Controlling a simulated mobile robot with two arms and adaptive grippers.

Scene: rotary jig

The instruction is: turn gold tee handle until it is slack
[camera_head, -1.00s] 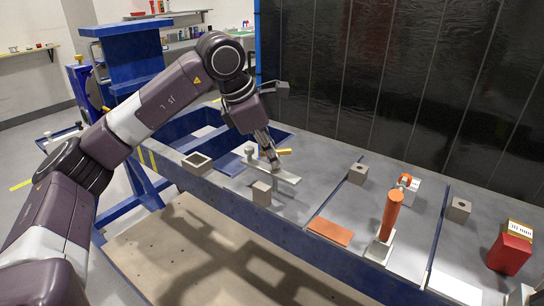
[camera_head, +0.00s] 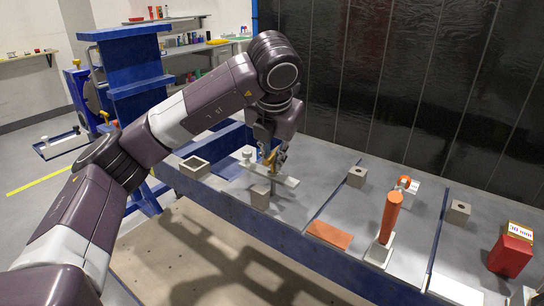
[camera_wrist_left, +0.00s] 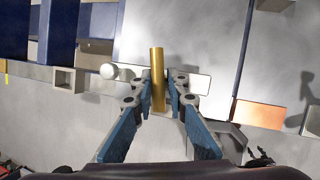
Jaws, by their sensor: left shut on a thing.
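The gold tee handle (camera_head: 281,158) is above a pale flat bar (camera_head: 288,181) on the grey bench. In the left wrist view the handle (camera_wrist_left: 157,62) is a gold bar running up and down the picture, between my fingers. My left gripper (camera_head: 271,158) is shut on it; its blue fingers (camera_wrist_left: 160,90) lie on both sides of the bar in the wrist view. The handle's lower part is partly hidden by the gripper. A white round knob (camera_wrist_left: 109,71) stands at the left end of the pale bar. My right gripper is not in view.
A small grey block (camera_head: 260,196) stands in front of the bar, and an open square box (camera_head: 195,167) to its left. To the right are an orange upright handle (camera_head: 390,215), an orange plate (camera_head: 329,234) and a red box (camera_head: 511,252). A dark wall stands behind.

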